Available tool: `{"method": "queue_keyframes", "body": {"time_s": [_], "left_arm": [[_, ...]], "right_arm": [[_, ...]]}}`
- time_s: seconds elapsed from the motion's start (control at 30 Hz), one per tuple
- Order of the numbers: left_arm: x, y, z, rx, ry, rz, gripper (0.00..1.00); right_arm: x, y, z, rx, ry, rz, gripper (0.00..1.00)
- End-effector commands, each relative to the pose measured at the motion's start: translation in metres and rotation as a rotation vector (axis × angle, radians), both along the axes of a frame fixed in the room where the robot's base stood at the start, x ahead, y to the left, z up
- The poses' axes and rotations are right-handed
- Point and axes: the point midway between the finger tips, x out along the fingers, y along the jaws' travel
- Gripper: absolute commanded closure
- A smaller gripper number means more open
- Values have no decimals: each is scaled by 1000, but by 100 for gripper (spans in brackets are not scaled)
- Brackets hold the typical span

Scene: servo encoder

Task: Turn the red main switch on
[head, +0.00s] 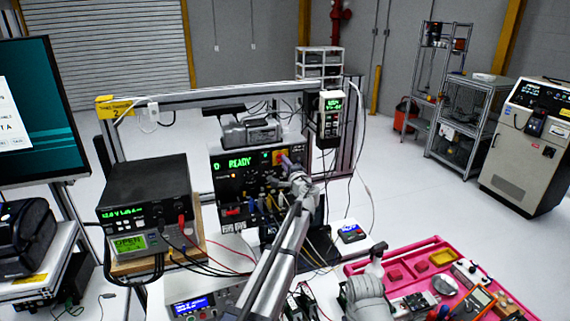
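Whether the fingers touch or hold the switch, and the switch's position, are too small to tell. My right arm shows at the bottom right of centre, with its end (376,256) beside the pink tray; its fingers are not clear.
Black stacked instruments (148,200) with cables stand left of the panel. A handheld device (330,118) hangs from the metal frame at the right. A pink tray (437,250) with tools and parts lies at the lower right. Several wires hang below the panel, around my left arm.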

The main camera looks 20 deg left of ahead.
Motion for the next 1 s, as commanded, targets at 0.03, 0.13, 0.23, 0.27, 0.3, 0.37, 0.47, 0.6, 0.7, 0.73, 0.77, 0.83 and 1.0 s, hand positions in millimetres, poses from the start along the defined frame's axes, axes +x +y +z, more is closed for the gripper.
{"method": "queue_keyframes", "body": {"time_s": [0.03, 0.13, 0.23, 0.27, 0.3, 0.37, 0.47, 0.6, 0.7, 0.73, 0.77, 0.83, 1.0], "left_arm": [[-1, -1, -1, -2, 1, -1, 79], [-1, -1, -1, -1, 0, -1, 68], [-1, -1, -1, -1, 0, -1, 57], [-1, 0, 0, -1, 0, 0, 54], [-1, 0, 0, -1, 0, 0, 54], [0, 0, 0, -1, 0, 0, 54], [0, 0, 0, -1, -1, 0, 54], [-3, -2, 0, -1, -1, -1, 54], [-10, -6, 0, -1, -1, -1, 54], [-13, -8, 0, -1, -1, -1, 54], [-16, -10, 0, -1, -1, -1, 54], [-24, -15, 0, -1, -1, -2, 54], [-48, -31, 0, -1, 0, -2, 54]], "right_arm": [[0, 0, 0, 0, 0, 0, 100], [0, 0, 0, 0, 0, 0, 100], [0, 0, 0, 0, 0, 0, 100], [0, 0, 0, 0, 0, 0, 100], [0, 0, 0, 0, 0, 0, 100], [0, 0, 0, 0, 0, 0, 100], [0, 0, 0, 0, 0, 0, 100], [0, 0, 0, 0, 0, 0, 100], [0, 0, 0, 0, 0, 0, 100], [0, 0, 0, 0, 0, 0, 100], [0, 0, 0, 0, 0, 0, 100], [0, 0, 0, 0, 0, 0, 100], [0, 0, 0, 0, 0, 0, 100]]}}
